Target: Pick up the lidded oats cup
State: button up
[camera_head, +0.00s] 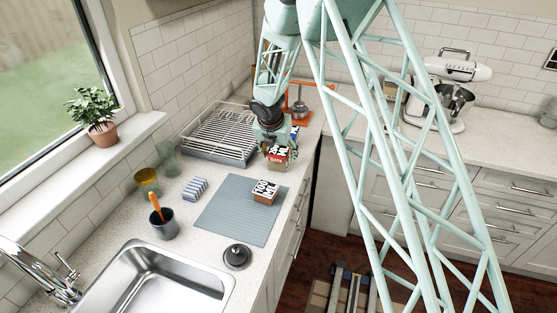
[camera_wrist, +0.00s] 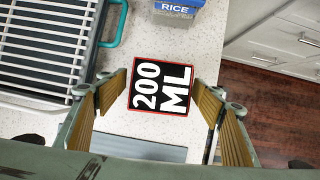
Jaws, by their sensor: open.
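The lidded oats cup (camera_head: 278,155) stands on the worktop just past the blue-grey mat, with a red label on its side. In the wrist view its square black lid (camera_wrist: 161,86) reads "200 ML" and has a red rim. My gripper (camera_wrist: 164,90) is open, with one finger on each side of the lid and a gap on both sides. In the head view my gripper (camera_head: 273,138) is right over the cup and hides part of it. How far the fingers reach down its sides cannot be told.
A blue rice container (camera_wrist: 176,9) stands just beyond the cup. A dish rack (camera_head: 218,133) is at left. A second container with a black lettered lid (camera_head: 266,189) sits on the mat (camera_head: 228,217). The worktop's front edge is close at right.

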dwell(0.4)
jog(key=c, duration=1)
jog(key=shift+r, duration=0.2)
jog(key=shift+r+p, duration=0.8)
jog(key=shift+r, duration=4.05)
